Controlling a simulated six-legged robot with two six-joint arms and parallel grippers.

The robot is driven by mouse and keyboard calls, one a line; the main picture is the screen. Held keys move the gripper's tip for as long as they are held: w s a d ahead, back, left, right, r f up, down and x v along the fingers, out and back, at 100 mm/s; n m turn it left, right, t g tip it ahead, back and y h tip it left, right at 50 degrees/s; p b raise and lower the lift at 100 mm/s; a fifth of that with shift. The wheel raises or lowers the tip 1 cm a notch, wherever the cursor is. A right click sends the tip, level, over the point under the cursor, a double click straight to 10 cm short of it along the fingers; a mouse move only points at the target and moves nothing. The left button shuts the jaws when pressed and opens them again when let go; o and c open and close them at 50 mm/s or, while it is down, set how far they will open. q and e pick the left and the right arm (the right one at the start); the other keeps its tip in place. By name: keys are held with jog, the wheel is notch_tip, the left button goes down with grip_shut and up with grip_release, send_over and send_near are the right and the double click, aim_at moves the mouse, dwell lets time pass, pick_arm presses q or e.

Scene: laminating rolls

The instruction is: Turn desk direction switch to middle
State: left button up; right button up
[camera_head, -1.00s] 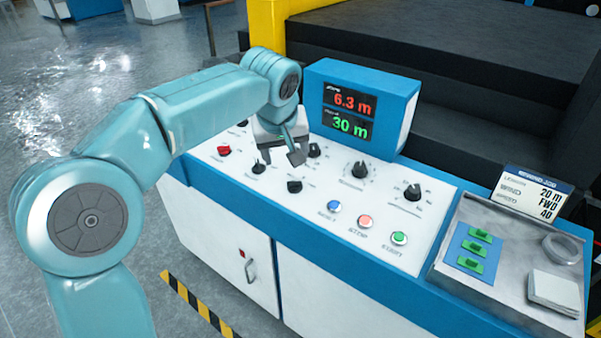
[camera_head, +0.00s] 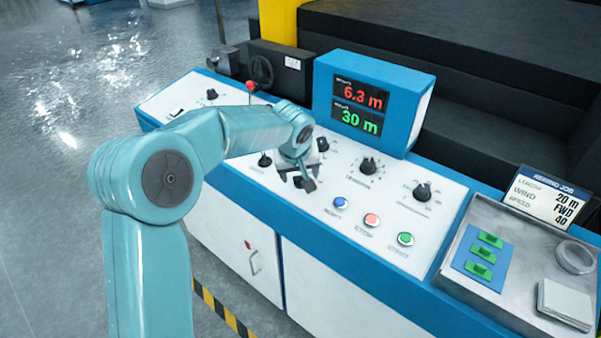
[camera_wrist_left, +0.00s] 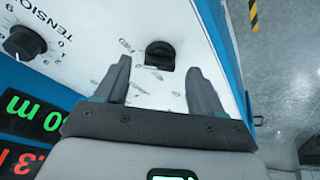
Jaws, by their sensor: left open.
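The direction switch is a black rotary knob with a FWD label beside it, on the white desk panel. It shows in the left wrist view (camera_wrist_left: 160,55), just beyond and between my left fingertips; its exact pointing is hard to tell. My left gripper (camera_head: 300,174) is open and empty, low over the front of the panel. In the left wrist view its two fingers (camera_wrist_left: 160,72) stand apart, one to each side of the knob's line, with no clear contact. In the head view the gripper partly hides the knob. My right gripper is not in view.
Close by are other black knobs (camera_head: 265,160), the tension knob (camera_head: 368,166) and the blue button (camera_head: 341,203). A display box (camera_head: 365,105) reading 6.3 m and 30 m stands behind. A metal tray (camera_head: 470,300) and a reminder card (camera_head: 540,197) are at right.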

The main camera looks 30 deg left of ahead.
aim_at(301, 179)
pick_arm(q)
jog(key=shift+x, duration=0.8)
jog(key=shift+w+a+f, duration=0.1)
jog(key=shift+w+f, duration=0.05)
jog(key=shift+f, duration=0.15)
jog(key=shift+c, duration=0.6)
jog(key=c, duration=0.9)
jog(key=shift+c, duration=0.2)
